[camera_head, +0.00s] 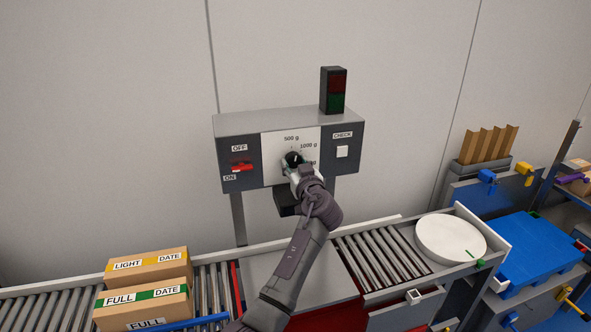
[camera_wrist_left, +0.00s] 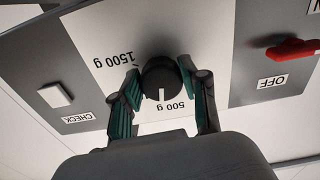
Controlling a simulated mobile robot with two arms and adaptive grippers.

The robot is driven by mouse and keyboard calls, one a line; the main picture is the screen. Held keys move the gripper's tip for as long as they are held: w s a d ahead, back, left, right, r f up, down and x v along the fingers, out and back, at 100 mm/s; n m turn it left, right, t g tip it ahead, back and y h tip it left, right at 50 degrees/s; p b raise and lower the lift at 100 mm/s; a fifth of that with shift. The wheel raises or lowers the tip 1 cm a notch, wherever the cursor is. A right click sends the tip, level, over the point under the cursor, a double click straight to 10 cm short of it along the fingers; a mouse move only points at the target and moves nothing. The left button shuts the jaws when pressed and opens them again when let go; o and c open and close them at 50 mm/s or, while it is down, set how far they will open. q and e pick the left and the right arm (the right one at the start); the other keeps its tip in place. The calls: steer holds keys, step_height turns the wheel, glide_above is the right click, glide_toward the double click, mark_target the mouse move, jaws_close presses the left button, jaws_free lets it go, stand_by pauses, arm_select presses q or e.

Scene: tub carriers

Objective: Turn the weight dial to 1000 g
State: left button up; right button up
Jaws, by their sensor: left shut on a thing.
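The black weight dial (camera_wrist_left: 161,77) sits on the white face of the control panel (camera_head: 231,137). My left gripper (camera_wrist_left: 159,84) is shut on the dial, one finger on each side. In the head view, the left gripper (camera_head: 296,170) covers part of the dial (camera_head: 293,158). In the wrist view, which shows the panel upside down, the dial's white line points at the 500 g label (camera_wrist_left: 174,107). My right gripper is out of view.
A red switch (camera_head: 241,167) between OFF and ON and a white CHECK button (camera_head: 342,152) flank the dial. A signal lamp (camera_head: 334,90) stands on top. Below run roller conveyors (camera_head: 375,262) with labelled boxes (camera_head: 148,268) at left and a round white plate (camera_head: 450,238) at right.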

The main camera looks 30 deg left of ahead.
arm_select(q)
steer(key=shift+f+m+b, duration=0.15)
steer(key=shift+m+b, duration=0.35)
steer(key=shift+m, duration=0.4)
steer(key=m, duration=0.2)
steer(key=shift+m+b, duration=0.3)
steer(key=shift+b, duration=0.1)
steer(key=shift+s+a+m, duration=0.1)
steer(key=shift+m, duration=1.1)
steer(key=shift+r+m, duration=0.2)
steer(key=shift+m, duration=1)
steer(key=o, duration=1.1)
steer(key=shift+o, duration=0.2)
steer(key=shift+s, duration=0.1)
steer(key=v, duration=1.2)
